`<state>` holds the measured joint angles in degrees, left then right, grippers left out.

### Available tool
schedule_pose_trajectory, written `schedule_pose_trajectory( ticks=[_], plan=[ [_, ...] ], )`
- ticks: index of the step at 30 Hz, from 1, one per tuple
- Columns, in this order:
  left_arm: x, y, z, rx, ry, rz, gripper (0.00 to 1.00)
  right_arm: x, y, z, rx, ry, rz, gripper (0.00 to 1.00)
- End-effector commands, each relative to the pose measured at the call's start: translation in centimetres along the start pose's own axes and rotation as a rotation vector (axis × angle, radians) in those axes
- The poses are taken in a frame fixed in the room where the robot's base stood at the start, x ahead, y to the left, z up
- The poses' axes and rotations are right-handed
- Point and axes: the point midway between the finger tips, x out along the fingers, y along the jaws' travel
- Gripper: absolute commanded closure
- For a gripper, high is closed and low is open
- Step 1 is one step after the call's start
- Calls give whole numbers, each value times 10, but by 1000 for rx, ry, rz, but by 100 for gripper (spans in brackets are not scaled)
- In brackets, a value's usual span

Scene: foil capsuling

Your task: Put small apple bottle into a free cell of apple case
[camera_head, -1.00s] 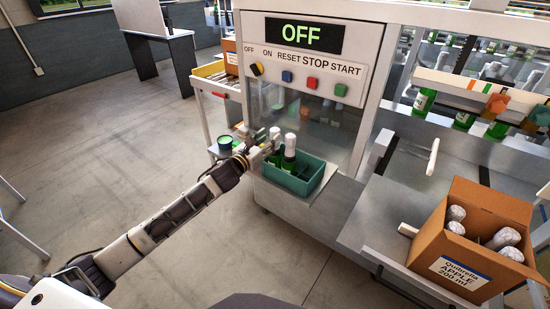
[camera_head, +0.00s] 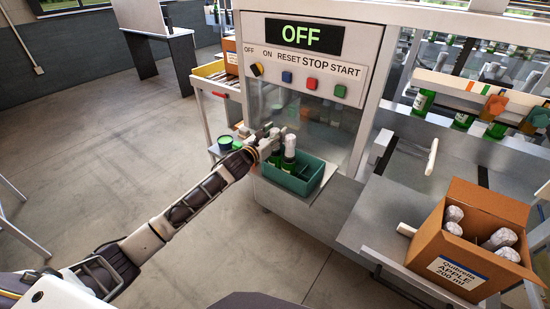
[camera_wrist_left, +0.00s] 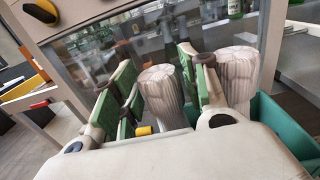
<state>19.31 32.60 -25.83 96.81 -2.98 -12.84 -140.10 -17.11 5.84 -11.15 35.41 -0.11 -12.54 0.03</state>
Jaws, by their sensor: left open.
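Two green bottles with pale foil tops stand in a teal bin (camera_head: 303,186); one is the right-hand bottle (camera_head: 289,152). My left gripper (camera_head: 270,142) is over the left part of the bin. In the left wrist view its green-padded fingers (camera_wrist_left: 158,88) are open, on either side of the foil top of one bottle (camera_wrist_left: 163,97). The other foil top (camera_wrist_left: 238,76) is outside the right finger. The labels of these bottles are hidden. The apple case (camera_head: 456,263), an open cardboard box marked APPLE 200 ml, is at right with several foil-topped bottles inside. Its cell bottoms are hidden.
The machine with an OFF display (camera_head: 304,35) and glass front stands behind the bin. A grey table (camera_head: 385,210) carries the case. A white bar handle (camera_head: 432,157) sticks up behind it. A round green-topped container (camera_head: 225,142) is left of the gripper.

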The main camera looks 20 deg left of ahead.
Motion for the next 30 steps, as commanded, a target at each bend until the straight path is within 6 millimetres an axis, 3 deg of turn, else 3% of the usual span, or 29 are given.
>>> schedule_pose_trajectory(
  ticks=[10,20,30],
  plan=[
    [0,0,0,0,0,0,57,0,2,-12,0,14,2,100],
    [0,0,0,0,0,0,99,0,2,-12,0,15,2,100],
    [0,0,2,0,-4,0,100,0,0,-4,0,6,0,100]
  ],
)
